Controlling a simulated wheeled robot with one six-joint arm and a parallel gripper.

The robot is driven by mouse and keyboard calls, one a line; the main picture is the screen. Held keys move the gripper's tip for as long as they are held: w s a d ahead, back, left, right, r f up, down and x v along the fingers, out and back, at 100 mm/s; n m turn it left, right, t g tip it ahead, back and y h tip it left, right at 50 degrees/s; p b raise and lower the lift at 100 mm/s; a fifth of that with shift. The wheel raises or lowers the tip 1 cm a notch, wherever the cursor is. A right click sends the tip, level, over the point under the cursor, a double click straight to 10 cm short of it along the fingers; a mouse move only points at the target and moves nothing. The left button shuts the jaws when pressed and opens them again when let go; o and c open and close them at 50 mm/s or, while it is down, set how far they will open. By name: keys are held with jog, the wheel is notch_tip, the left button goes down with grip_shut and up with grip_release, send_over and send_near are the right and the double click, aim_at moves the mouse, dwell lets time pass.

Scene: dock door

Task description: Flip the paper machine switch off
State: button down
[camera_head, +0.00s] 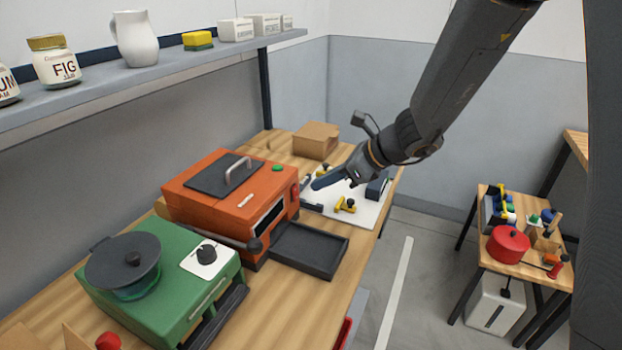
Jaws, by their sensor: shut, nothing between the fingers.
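An orange machine (185,207) with a dark lid, a front slot and a dark tray stands on the wooden bench. A green button (277,168) and a red part (294,190) show near its right end. To its right, a white board (372,215) carries yellow-and-black parts (346,204) and a dark block (376,188). No readable label shows which is the paper machine switch, and its position cannot be told. My gripper (316,184) is shut and empty, pointing left over the board, just right of the orange machine. It hides part of the board.
A green machine (160,275) with a dark pan (122,262) stands at the front left. A cardboard box (316,140) sits behind the board. A shelf (150,82) with jars and a jug runs above. A side table (520,258) stands right across open floor.

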jog(key=a+r+b+v, duration=0.1)
jog(key=v, duration=0.8)
jog(key=shift+r, duration=0.45)
jog(key=shift+w, duration=0.1)
jog(key=s+d+f+n+g+h, duration=0.1)
jog(key=s+d+f+n+h, duration=0.3)
jog(key=n, duration=0.7)
jog(key=s+d+f+n+g+h+b, duration=0.1)
jog(key=s+d+f+n+h, duration=0.4)
jog(key=s+d+f+n, duration=0.4)
jog(key=shift+s+d+f+n+b, duration=0.3)
jog(key=shift+s+d+n, duration=0.8)
jog(key=shift+s+d, duration=0.55)
